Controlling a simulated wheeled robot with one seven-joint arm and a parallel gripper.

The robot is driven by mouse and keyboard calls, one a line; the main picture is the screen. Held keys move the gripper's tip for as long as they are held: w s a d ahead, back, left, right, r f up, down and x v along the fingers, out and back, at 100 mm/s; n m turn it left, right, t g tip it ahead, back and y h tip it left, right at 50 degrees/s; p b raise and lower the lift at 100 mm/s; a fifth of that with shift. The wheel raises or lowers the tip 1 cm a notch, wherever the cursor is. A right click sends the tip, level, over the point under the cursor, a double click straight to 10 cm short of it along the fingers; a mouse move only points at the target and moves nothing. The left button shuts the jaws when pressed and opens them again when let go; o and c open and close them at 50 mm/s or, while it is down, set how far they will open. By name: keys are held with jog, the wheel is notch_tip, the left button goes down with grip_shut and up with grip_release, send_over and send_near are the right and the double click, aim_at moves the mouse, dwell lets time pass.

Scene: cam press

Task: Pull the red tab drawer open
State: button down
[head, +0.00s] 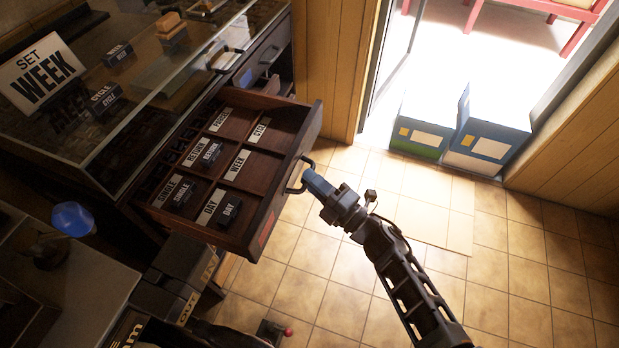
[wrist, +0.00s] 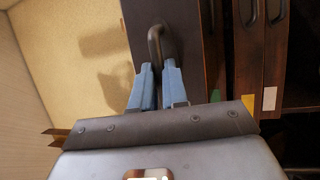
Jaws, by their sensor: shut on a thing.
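The red tab drawer (head: 305,133) stands pulled out from the cabinet in the head view, with the red tab (head: 267,229) on its front near the lower end. Its dark handle (head: 292,187) is on the front face and also shows in the wrist view (wrist: 155,38). My gripper (head: 307,178) is at the handle with its blue fingers (wrist: 158,72) shut on it. Inside the drawer, wooden compartments hold small dark blocks (head: 229,209) and white labels such as WEEK (head: 237,165) and DAY (head: 211,206).
A glass case with a SET WEEK sign (head: 42,70) is above. Green (head: 421,125) and blue (head: 487,134) boxes stand by the doorway.

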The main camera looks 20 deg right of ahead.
jog(key=c, duration=1.1)
grip_release()
jog(key=shift+c, duration=0.2)
jog(key=v, duration=0.7)
jog(key=shift+s+d+b, duration=0.25)
jog(key=shift+s+b, duration=0.05)
jog(key=shift+s, duration=0.05)
jog(key=shift+f, duration=0.1)
jog(key=s+d+r+m+t+h, duration=0.1)
jog(key=s+r+m+h, duration=0.3)
jog(key=s+m, duration=0.45)
jog(key=s+r+m+h, duration=0.3)
jog(key=s+m, duration=0.2)
jog(key=s, duration=0.7)
jog(key=s+d+r+m+g+h, duration=0.2)
jog(key=s+r+m+g, duration=0.1)
jog(key=s+r+m, duration=0.6)
jog(key=s+r, duration=0.4)
jog(key=shift+d+r+g+h, duration=0.25)
jog(key=shift+d+g+h, duration=0.05)
jog(key=shift+d, duration=0.1)
